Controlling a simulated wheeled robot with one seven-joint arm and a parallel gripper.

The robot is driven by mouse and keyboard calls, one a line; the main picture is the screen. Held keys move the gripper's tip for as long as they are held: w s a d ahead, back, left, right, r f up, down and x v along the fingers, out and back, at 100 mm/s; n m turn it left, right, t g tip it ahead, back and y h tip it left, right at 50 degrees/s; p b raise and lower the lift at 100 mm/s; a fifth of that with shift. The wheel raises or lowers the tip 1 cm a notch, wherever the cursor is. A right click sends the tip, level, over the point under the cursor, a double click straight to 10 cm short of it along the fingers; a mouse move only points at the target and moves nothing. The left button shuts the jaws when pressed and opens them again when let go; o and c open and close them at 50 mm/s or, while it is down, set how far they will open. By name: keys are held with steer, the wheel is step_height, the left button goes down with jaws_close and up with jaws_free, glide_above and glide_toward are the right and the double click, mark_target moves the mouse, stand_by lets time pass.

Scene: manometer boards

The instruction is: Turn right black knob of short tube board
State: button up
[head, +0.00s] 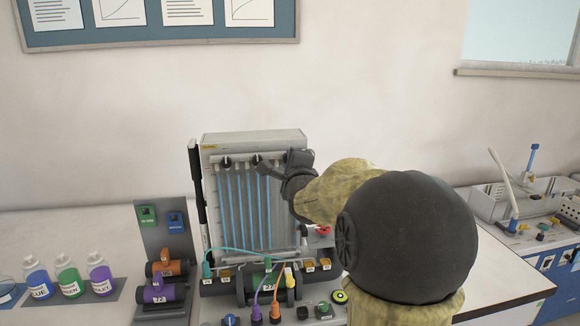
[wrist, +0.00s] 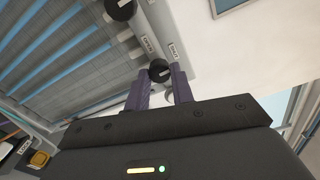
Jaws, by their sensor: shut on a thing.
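The tube board (head: 254,137) stands upright on the bench, with several blue-filled vertical tubes. Black knobs sit along its top: a left knob (head: 226,162) and a middle knob (head: 258,160). The right black knob is hidden behind my gripper (head: 287,165) in the head view. In the wrist view the right black knob (wrist: 159,70) lies between the two fingers of my gripper (wrist: 160,84), which is shut on it. Another black knob (wrist: 120,9) shows further up, apart from the fingers. Small white labels sit beside the knobs.
A board with coloured cylinders (head: 165,270) stands left of the tube board, with labelled bottles (head: 68,276) further left. Cables and small fittings (head: 265,284) crowd the board's base. Another bench with equipment (head: 545,210) is at right. A notice board (head: 160,36) hangs above.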

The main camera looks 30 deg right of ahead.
steer(key=shift+f+m, duration=0.1)
steer(key=shift+m, duration=0.2)
steer(key=o, duration=1)
steer(key=v, duration=1.7)
steer(key=shift+s, duration=0.25)
